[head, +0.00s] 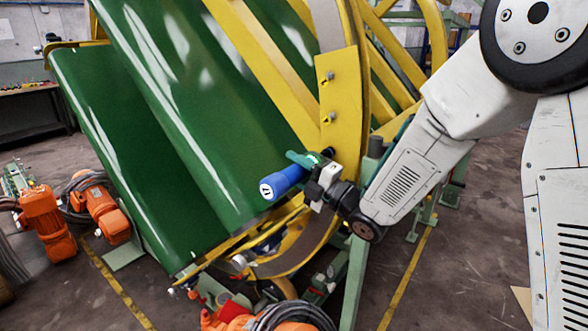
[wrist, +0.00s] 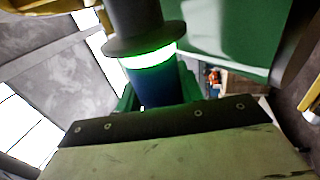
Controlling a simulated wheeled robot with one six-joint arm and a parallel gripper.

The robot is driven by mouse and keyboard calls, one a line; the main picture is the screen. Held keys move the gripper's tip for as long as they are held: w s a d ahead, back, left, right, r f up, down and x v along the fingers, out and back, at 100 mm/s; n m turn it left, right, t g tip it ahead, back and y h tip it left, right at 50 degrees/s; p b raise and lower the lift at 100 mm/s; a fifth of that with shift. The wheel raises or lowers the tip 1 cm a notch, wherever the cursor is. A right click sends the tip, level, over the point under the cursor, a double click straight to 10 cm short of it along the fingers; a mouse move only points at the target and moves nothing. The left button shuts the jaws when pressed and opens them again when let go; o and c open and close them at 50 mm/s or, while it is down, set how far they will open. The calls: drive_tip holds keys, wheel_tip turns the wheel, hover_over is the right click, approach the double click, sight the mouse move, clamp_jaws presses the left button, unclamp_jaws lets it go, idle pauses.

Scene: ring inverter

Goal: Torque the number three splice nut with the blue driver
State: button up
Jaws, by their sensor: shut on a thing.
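The blue driver (head: 283,181) is held in my gripper (head: 311,162) in front of the yellow ring. Its blue end points down and left, toward the green panels. Its dark nose points up and right at the yellow splice plate (head: 337,100). The wrist view shows the driver (wrist: 155,92) with a glowing green ring and a dark collar, close against the gripper. Two splice nuts show on the plate, an upper nut (head: 330,75) and a lower nut (head: 331,117). Whether the nose touches a nut below these is hidden by the driver and gripper.
Large green curved panels (head: 75,120) fill the left of the yellow ring frame (head: 300,255). Orange motors (head: 45,220) stand on the floor at left, and another orange unit (head: 245,318) with coiled cable lies below. Open floor shows at lower right.

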drive_tip(key=shift+w+d+r, duration=0.15)
drive_tip(key=shift+w+d, duration=0.3)
drive_tip(key=shift+w, duration=0.15)
idle(1.9)
